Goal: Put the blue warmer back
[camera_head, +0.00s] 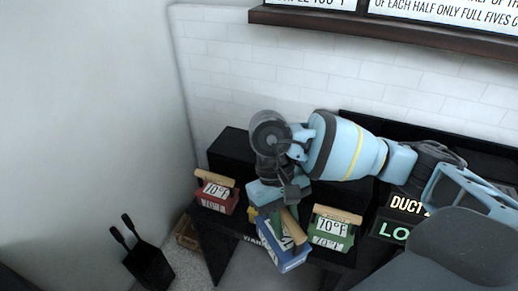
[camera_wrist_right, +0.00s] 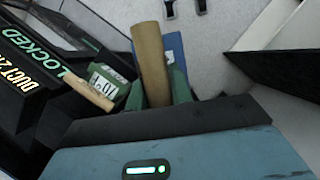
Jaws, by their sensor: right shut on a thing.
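The blue warmer (camera_head: 279,252) is a small blue box with a white label and a wooden handle. It hangs tilted under my right gripper (camera_head: 286,212) in the head view, between a red warmer and a green warmer. My right gripper is shut on its wooden handle. In the right wrist view the handle (camera_wrist_right: 149,58) stands between the green fingers, with part of the blue box (camera_wrist_right: 174,52) behind it. I cannot tell whether the blue warmer touches the black stand below. My left gripper is not in view.
The red warmer (camera_head: 216,193) stands on the left of the black stand (camera_head: 212,242). The green warmer (camera_head: 332,231) stands to the right, close to the blue one. A lit sign (camera_head: 398,227) is further right. A black block (camera_head: 148,264) with handles stands on the floor at left.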

